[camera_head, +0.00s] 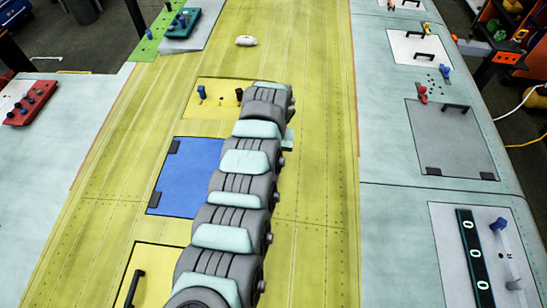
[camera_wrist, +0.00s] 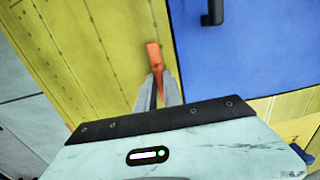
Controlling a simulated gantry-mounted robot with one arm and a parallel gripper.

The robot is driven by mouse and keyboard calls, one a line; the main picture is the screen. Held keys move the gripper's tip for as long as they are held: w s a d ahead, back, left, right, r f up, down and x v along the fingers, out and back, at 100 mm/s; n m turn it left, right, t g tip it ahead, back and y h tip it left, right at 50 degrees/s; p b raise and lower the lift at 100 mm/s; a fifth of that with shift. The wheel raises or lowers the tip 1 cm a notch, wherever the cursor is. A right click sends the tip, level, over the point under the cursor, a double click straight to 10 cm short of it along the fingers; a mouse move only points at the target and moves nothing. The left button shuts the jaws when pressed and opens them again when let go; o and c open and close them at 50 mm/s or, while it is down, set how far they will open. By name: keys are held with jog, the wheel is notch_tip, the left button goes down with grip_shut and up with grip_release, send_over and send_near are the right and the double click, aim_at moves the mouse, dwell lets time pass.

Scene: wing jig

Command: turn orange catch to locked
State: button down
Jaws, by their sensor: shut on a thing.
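The orange catch (camera_wrist: 153,54) shows in the wrist view as a narrow orange piece on the yellow skin, just left of the blue panel's (camera_wrist: 235,50) edge. My gripper (camera_wrist: 159,85) is shut on the near end of the catch, with its two grey fingers close together around it. The far part of the catch sticks out beyond the fingertips and points up in the picture. No lock marking is readable beside it. In the head view my arm covers the catch and the gripper's fingers; the blue panel (camera_head: 188,180) shows left of my arm.
The blue panel has a black handle (camera_wrist: 212,12). In the head view a yellow panel (camera_head: 225,85) with blue and black knobs lies beyond it, and a white object (camera_head: 246,40) lies farther up. A grey panel (camera_head: 445,145) lies at right. The yellow skin right of my arm is clear.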

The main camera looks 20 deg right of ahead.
jog(key=shift+f+m, duration=0.1)
jog(key=shift+m, duration=0.2)
jog(key=m+b, duration=0.2)
jog(key=m, duration=0.1)
jog(key=shift+m+b, duration=0.3)
jog(key=shift+b, duration=0.1)
jog(key=m+b, duration=0.2)
jog(key=m, duration=0.2)
jog(key=shift+w+f+m+b, duration=0.1)
jog(key=shift+m+b, duration=0.2)
jog(key=shift+b, duration=0.1)
jog(key=m+b, duration=0.3)
jog(key=m, duration=0.2)
jog(key=shift+b, duration=0.35)
jog(key=shift+w+m+b, duration=0.1)
jog(key=shift+m+b, duration=1.05)
jog(key=shift+m, duration=0.85)
jog(key=shift+r, duration=0.2)
jog(key=c, duration=1.5)
grip_release()
